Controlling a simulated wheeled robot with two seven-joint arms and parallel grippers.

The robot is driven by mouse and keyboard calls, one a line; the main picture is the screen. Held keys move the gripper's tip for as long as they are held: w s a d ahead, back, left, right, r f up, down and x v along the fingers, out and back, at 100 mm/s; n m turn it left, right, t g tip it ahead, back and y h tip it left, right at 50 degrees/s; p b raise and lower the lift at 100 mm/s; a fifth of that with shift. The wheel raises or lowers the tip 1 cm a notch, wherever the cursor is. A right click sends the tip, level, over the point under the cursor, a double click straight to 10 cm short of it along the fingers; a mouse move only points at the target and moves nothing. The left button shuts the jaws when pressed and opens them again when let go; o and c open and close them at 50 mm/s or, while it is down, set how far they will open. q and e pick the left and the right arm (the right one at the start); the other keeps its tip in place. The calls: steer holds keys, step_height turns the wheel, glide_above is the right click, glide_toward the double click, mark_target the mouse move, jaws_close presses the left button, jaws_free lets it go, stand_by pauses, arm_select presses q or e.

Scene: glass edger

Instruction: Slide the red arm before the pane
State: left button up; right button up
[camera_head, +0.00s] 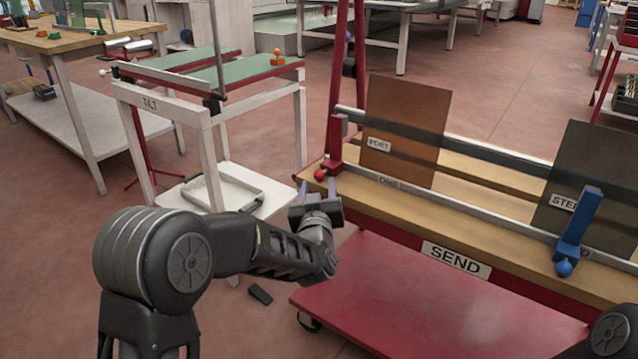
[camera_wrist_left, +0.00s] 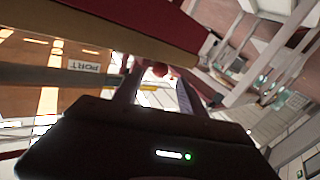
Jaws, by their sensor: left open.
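The red arm (camera_head: 334,153) stands at the left end of the rail on the SEND cart, with a red ball knob (camera_head: 320,174) low on its front. The copper-brown pane (camera_head: 408,128), labelled PORT, stands upright just right of the red arm, apart from it in the picture. My left gripper (camera_head: 318,187) is open and empty, its fingertips close to the knob. In the left wrist view the knob (camera_wrist_left: 158,70) shows between the fingertips (camera_wrist_left: 156,82); I cannot tell whether they touch it. My right gripper is out of view.
A blue arm (camera_head: 578,225) with a blue knob stands before a dark pane (camera_head: 597,165) labelled STE, partly hidden, at the right. The steel rail (camera_head: 455,205) runs along the cart's wooden bed. A white TILT table (camera_head: 210,115) stands to the left.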

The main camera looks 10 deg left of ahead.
mark_target(319, 178)
arm_select(q)
steer(key=shift+b+x, duration=0.3)
steer(key=shift+x, duration=1.55)
jaws_close()
